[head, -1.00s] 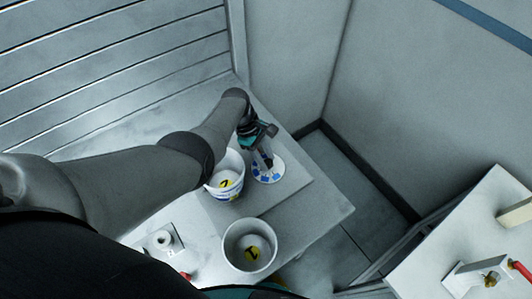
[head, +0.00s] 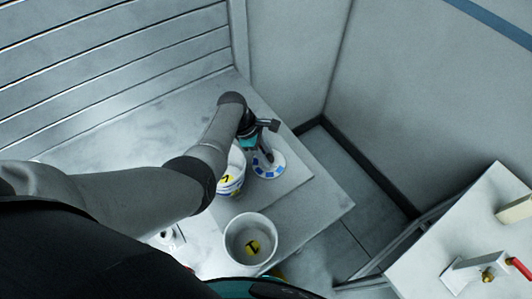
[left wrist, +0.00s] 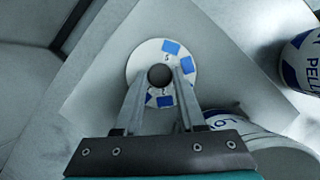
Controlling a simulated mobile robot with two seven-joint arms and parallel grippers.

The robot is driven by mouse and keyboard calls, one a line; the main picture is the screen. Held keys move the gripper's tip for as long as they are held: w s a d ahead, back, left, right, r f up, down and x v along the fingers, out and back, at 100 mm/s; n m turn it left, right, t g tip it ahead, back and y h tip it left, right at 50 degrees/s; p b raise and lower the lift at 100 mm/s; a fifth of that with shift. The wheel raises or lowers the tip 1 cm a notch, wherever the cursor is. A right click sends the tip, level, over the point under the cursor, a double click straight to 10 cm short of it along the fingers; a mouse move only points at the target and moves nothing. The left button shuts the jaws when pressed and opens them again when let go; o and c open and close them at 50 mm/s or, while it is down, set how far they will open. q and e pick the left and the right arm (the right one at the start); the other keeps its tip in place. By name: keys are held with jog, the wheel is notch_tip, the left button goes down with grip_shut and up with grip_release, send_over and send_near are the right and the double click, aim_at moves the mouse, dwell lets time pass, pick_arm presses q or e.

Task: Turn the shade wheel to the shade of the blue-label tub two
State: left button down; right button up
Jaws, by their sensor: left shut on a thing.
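The shade wheel (head: 270,176) is a white disc with blue patches around its rim, lying on a thin grey board. In the left wrist view the wheel (left wrist: 139,66) carries a dark round knob (left wrist: 159,76) at its centre. My left gripper (head: 268,157) comes down from above; its fingers (left wrist: 160,84) are closed on the knob. Just left of the wheel stands a white tub (head: 231,184) with a blue band and a yellow mark, partly hidden by my arm. A second tub (head: 228,240) stands nearer, with a yellow mark inside; I cannot read its label.
The grey bench (head: 325,205) ends just right of the board. A small white round piece (head: 163,237) sits at the left, partly behind my arm. A separate table (head: 420,270) at the lower right carries a brass-tipped fixture and something red. Walls stand behind.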

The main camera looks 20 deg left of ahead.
pick_arm(q)
jog(key=shift+w, duration=0.1)
jog(key=c, duration=0.5)
grip_release()
jog(key=v, duration=1.5)
jog(key=shift+a+r, duration=0.1)
